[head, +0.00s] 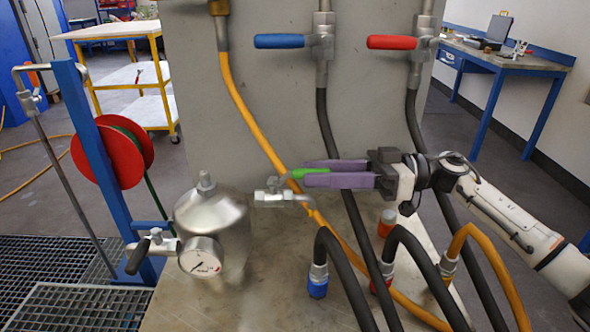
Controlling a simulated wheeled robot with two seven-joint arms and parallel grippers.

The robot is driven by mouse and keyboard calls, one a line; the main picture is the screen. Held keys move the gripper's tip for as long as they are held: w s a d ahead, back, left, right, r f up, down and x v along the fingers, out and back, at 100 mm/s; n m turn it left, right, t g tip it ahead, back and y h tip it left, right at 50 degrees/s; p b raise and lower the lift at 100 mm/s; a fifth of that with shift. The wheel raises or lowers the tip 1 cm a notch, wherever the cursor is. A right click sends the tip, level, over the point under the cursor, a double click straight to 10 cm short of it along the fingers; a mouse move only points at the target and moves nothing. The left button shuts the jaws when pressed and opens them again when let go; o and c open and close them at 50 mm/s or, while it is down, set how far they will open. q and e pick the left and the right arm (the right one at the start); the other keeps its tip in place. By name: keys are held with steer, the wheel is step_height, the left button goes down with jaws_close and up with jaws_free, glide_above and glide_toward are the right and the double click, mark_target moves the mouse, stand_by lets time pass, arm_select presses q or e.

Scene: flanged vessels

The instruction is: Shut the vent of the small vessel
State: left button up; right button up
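The small vessel (212,222) is a silver metal pot with a domed top at the lower left of the head view. A round pressure gauge (201,258) sits on its front. A black-handled valve (140,254) is on its left. On its right is a small silver valve (277,198) with a green lever handle (308,172); the lever slants up to the right from the valve. My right gripper (312,171) reaches in from the right, its purple fingers closed about the green lever. Part of the lever is hidden by the fingers. My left gripper is out of view.
A grey panel (280,110) stands behind, with a blue-handled valve (280,41) and a red-handled valve (389,42). Black and orange hoses run around and below my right arm. An orange-capped item (387,221) stands under it. A red reel (98,158) is at left.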

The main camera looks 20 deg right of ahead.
mark_target(296, 174)
steer(key=shift+x, duration=2.3)
steer(key=shift+c, duration=0.5)
jaws_close()
